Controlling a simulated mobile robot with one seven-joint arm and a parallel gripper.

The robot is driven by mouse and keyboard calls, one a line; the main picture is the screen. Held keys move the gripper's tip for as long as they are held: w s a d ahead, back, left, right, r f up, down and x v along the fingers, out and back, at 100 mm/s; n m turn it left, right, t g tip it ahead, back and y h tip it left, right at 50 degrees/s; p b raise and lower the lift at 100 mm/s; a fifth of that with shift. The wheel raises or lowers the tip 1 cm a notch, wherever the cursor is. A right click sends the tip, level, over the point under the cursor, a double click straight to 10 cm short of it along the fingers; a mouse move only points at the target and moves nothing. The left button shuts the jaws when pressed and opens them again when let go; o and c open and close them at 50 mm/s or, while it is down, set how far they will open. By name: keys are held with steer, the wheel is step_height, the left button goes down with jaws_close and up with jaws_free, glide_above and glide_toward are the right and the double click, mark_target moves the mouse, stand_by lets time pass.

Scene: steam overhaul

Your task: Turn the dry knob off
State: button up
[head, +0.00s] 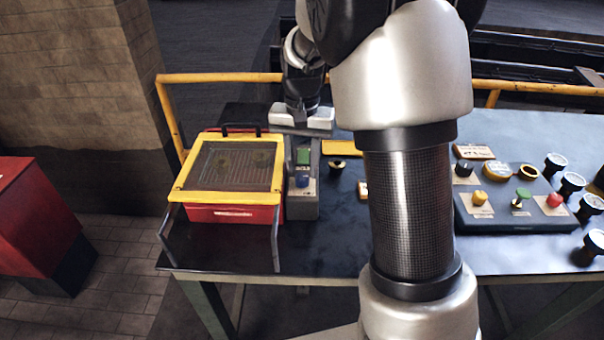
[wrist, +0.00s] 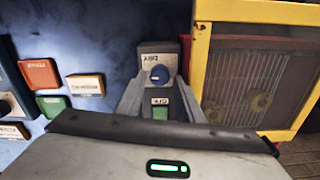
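A grey control box (head: 304,202) on the table bears a green control (head: 303,156) and, nearer the front, a blue knob (head: 302,181). In the wrist view the blue knob (wrist: 159,74) and the green control (wrist: 161,109) each have a label too small to read. I cannot tell which is the dry knob. My gripper (head: 302,118) is over the far end of the box. In the wrist view its fingers (wrist: 160,82) are apart, with the blue knob seen between their tips and nothing gripped. Whether they touch the box is unclear.
A red and yellow case (head: 182,198) with a clear lid stands directly left of the grey box. A second panel (head: 520,219) with several coloured knobs is at the right, near black-stemmed gauges (head: 572,182). A yellow rail (head: 225,77) runs behind. My arm hides the table's middle.

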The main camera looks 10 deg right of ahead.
steer(key=shift+f, duration=1.1)
steer(key=c, duration=0.8)
